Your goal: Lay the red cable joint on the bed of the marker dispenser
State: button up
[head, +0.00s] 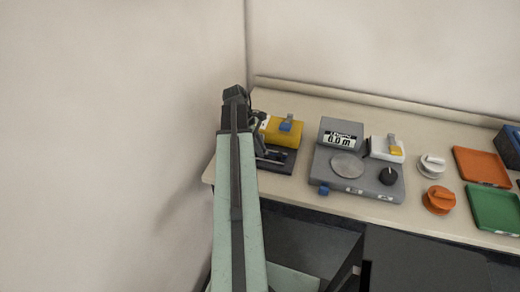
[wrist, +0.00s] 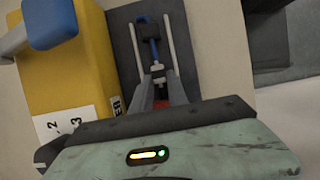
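The marker dispenser (head: 283,132) is a yellow block with a blue lever at the left end of the bench; in the wrist view its yellow body (wrist: 75,75) is at the left. Its dark bed (head: 279,167) lies in front of it, and the bed (wrist: 195,48) shows in the wrist view. My gripper (wrist: 161,76) points down the bed. A small red piece (wrist: 160,104), likely the red cable joint, shows between its grey fingers. A blue cable (wrist: 154,52) with a dark block runs beyond the fingertips between two pale strips. Contact between fingers and red piece is unclear.
A grey measuring device (head: 360,183) with a display stands to the right, with a white and yellow unit (head: 386,149) on it. Further right are a white knob-like part (head: 432,165), an orange one (head: 439,200), an orange tray (head: 481,166) and a green tray (head: 496,209).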

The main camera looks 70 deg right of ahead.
jog(key=p+v, duration=1.1)
jog(key=v, duration=0.1)
jog(key=shift+r, duration=0.15)
